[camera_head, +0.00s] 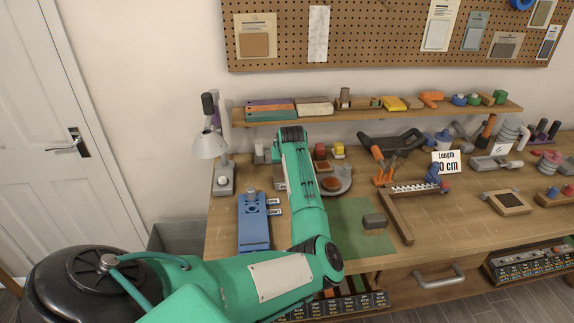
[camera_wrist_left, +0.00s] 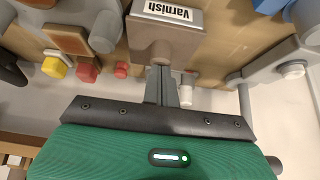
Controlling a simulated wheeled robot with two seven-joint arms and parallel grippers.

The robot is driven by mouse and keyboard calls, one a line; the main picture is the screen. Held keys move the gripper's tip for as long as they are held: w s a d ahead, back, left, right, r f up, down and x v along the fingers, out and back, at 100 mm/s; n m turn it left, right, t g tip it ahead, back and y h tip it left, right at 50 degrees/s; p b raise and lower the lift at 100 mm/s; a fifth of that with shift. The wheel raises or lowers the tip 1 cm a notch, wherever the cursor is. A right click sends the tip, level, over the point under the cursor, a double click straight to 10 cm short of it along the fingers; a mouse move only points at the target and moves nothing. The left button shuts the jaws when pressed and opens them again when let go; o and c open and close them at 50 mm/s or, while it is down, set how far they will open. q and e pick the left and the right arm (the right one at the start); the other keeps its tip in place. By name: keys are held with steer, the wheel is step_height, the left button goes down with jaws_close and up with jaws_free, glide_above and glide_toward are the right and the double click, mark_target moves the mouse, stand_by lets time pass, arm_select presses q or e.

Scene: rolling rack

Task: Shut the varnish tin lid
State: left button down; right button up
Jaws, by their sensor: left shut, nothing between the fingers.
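The varnish tin (camera_wrist_left: 165,42) is at the top middle of the left wrist view, a brown-grey block with a white "Varnish" label (camera_wrist_left: 167,12). My left gripper (camera_wrist_left: 160,72) is shut and empty. Its fingertips are right at the near part of the tin; I cannot tell whether they touch it. The lid cannot be made out clearly, so its angle is unclear. In the head view my left forearm lies over this part of the bench and hides the gripper. A pale edge of a box (camera_head: 280,184) shows left of the forearm. My right gripper is not in view.
A blue tool block (camera_head: 253,222) and a lamp (camera_head: 210,146) stand left of my forearm. A round grey tray (camera_head: 345,184) and a green mat (camera_head: 350,215) lie to its right. A shelf (camera_head: 380,114) runs behind. Red and yellow knobs (camera_wrist_left: 54,68) sit left of the tin.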

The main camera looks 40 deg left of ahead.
arm_select(q)
steer(key=shift+w+a+r, duration=0.15)
steer(key=shift+w+a, duration=0.2)
steer(key=shift+a, duration=0.1)
steer(key=shift+r+p, duration=0.5)
steer(key=shift+p, duration=0.05)
step_height(320, 180, up, 3)
steer(key=p, duration=0.3)
steer(key=shift+r, duration=0.1)
steer(key=s+d+f+b+v, duration=0.1)
steer(key=b+v, duration=0.2)
steer(key=v, duration=0.6)
steer(key=shift+s+d, duration=0.2)
steer(key=shift+d, duration=0.2)
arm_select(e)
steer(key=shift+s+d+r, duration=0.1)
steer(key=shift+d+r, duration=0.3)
arm_select(q)
steer(key=shift+r, duration=0.15)
